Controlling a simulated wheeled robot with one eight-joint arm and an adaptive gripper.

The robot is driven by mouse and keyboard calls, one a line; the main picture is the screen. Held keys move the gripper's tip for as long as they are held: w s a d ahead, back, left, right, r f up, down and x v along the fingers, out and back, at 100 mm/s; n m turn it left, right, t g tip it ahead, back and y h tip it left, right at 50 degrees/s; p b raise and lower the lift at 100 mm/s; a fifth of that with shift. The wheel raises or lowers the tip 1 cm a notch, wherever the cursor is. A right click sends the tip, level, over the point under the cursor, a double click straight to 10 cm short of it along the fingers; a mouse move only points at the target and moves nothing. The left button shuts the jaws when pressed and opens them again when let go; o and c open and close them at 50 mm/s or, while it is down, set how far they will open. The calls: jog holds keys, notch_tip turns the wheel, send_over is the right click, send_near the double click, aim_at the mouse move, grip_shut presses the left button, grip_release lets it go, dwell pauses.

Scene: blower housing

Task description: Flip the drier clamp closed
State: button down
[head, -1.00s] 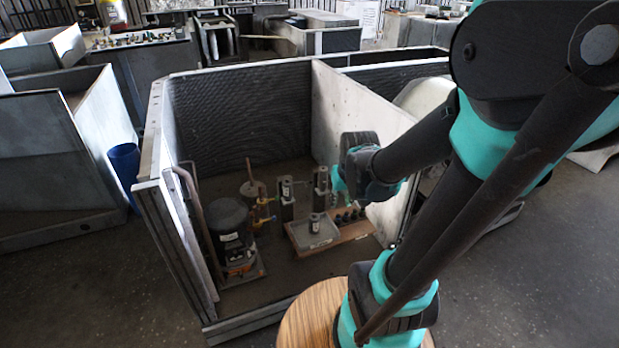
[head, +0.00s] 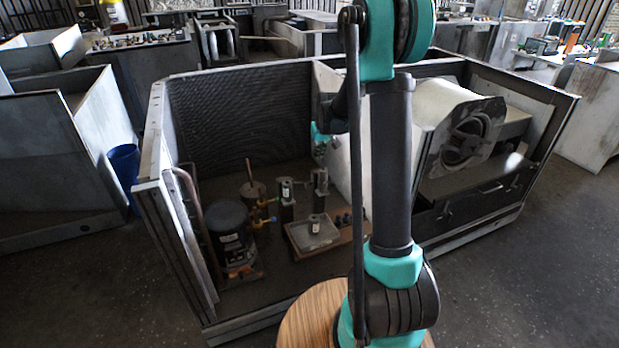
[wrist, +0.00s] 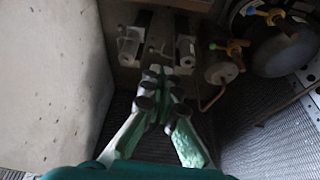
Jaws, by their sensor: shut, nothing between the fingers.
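My gripper (wrist: 157,74) is shut and empty in the wrist view, its green fingers together. Its tips appear in front of two upright dark brackets with pale metal tops, a left one (wrist: 130,46) and a right one (wrist: 186,50). Contact cannot be told. The head view shows these uprights too, one (head: 286,190) left of the other (head: 320,182), on the housing floor. I cannot tell which part is the drier clamp or how it stands. In the head view a teal part of my gripper (head: 319,138) shows behind the uprights; my arm hides much of it.
A black compressor (head: 231,235) and a small canister with yellow valves (head: 254,192) stand left of the uprights. A wooden board (head: 338,238) with a grey tray lies in front. A pale partition (head: 340,165) stands close on the right, with a blower (head: 465,140) beyond it.

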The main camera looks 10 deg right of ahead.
jog(key=w+a+f+n, duration=0.1)
jog(key=w+f, duration=1.1)
jog(key=w, duration=0.4)
jog(key=shift+w+a+f+y, duration=0.25)
jog(key=shift+w+f+y, duration=0.05)
jog(key=shift+w+f, duration=0.05)
jog(key=shift+f, duration=0.15)
jog(key=x, duration=1)
jog(key=shift+s+d+f, duration=0.1)
jog(key=shift+s+d, duration=0.1)
jog(key=shift+s, duration=0.45)
jog(key=shift+s+d+f, duration=0.1)
jog(key=shift+s+d, duration=0.05)
jog(key=shift+s, duration=0.5)
jog(key=shift+s+d+f, duration=0.1)
jog(key=shift+s+d, duration=0.1)
jog(key=shift+s, duration=0.45)
